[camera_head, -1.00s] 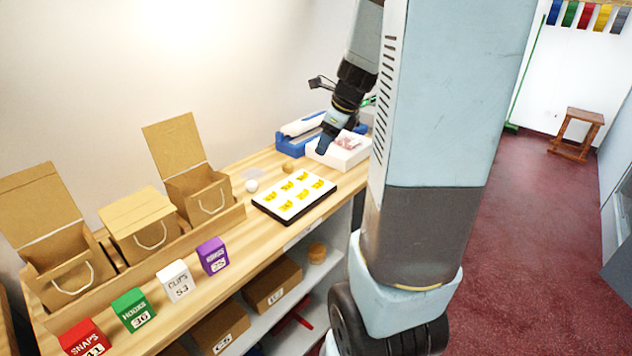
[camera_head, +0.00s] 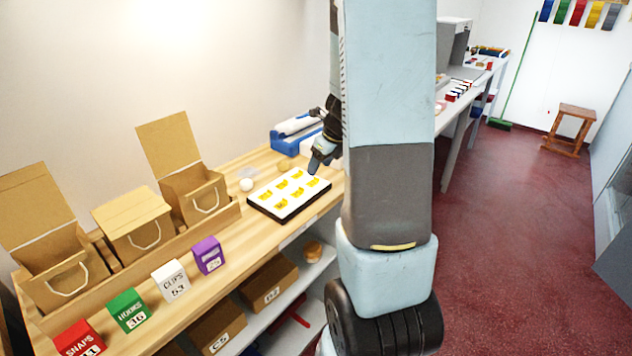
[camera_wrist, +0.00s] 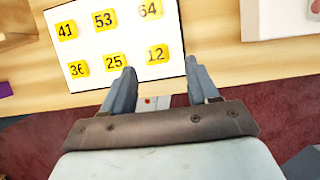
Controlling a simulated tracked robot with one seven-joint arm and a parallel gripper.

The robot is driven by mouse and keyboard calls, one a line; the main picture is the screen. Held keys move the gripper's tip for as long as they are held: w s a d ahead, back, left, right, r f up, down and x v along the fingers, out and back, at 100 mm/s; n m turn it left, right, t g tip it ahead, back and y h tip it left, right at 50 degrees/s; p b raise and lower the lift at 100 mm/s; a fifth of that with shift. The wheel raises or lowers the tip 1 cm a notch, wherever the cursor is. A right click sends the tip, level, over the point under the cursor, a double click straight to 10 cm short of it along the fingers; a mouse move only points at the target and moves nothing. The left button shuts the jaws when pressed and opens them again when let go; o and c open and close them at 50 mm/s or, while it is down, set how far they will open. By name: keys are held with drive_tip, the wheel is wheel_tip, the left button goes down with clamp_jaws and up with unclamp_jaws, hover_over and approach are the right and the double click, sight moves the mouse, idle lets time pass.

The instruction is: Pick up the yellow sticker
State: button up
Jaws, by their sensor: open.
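Several yellow stickers lie in two rows on a white sheet (camera_head: 274,204) with a dark edge, on the wooden counter. In the wrist view the sheet (camera_wrist: 92,48) shows stickers numbered 41 (camera_wrist: 67,30), 53 (camera_wrist: 104,20), 64 (camera_wrist: 150,10), 36 (camera_wrist: 78,70), 25 (camera_wrist: 115,62) and 12 (camera_wrist: 156,53). My gripper (camera_wrist: 160,78) is open and empty, with its fingers near the sheet's lower right corner, around sticker 12's side. In the head view my gripper (camera_head: 318,164) is just beyond the sheet's right end, above the counter.
Cardboard boxes (camera_head: 195,190) stand on the counter's left. Red (camera_head: 78,338), green (camera_head: 128,309), white (camera_head: 170,280) and purple (camera_head: 208,254) blocks line its front. A blue holder (camera_head: 290,143) is at the back.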

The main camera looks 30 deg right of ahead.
sight(312, 181)
drive_tip(key=shift+x, duration=2.6)
drive_tip(key=shift+s+a, duration=0.1)
drive_tip(key=shift+s, duration=0.05)
drive_tip(key=c, duration=0.6)
